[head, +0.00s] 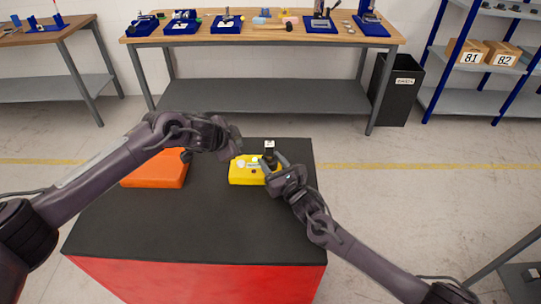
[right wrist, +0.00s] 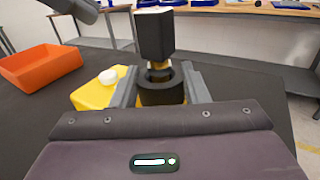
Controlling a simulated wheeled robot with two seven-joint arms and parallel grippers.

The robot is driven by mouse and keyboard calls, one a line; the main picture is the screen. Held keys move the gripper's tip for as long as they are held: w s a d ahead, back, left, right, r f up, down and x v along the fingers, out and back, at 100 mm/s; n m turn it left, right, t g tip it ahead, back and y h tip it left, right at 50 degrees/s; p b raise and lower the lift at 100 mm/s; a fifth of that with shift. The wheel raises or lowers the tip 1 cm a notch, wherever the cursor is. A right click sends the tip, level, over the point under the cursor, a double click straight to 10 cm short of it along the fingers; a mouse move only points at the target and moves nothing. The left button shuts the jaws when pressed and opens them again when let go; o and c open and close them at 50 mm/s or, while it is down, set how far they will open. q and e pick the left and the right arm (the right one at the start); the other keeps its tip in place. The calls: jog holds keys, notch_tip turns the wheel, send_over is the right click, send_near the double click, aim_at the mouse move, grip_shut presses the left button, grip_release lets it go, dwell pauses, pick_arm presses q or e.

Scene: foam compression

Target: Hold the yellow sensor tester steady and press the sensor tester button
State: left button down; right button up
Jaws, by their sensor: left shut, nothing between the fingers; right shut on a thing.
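The yellow sensor tester (head: 240,180) lies on the black top of the red-sided stand. It also shows in the right wrist view (right wrist: 88,99), with a round white button (right wrist: 107,76) on top. My right gripper (head: 273,168) is at the tester's right end. In the right wrist view its fingers are shut on a black upright part (right wrist: 157,35) with a dark round collar, at the tester. My left gripper (head: 236,146) is shut and empty, above and behind the tester's left part. Its fingertips are small and hard to make out.
An open orange bin (head: 150,181) stands left of the tester, partly under my left arm. The front of the black tabletop (head: 200,235) is clear. A workbench (head: 262,40) with blue trays, a black bin (head: 396,90) and shelves stand farther back.

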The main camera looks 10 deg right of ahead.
jog(key=o, duration=1.4)
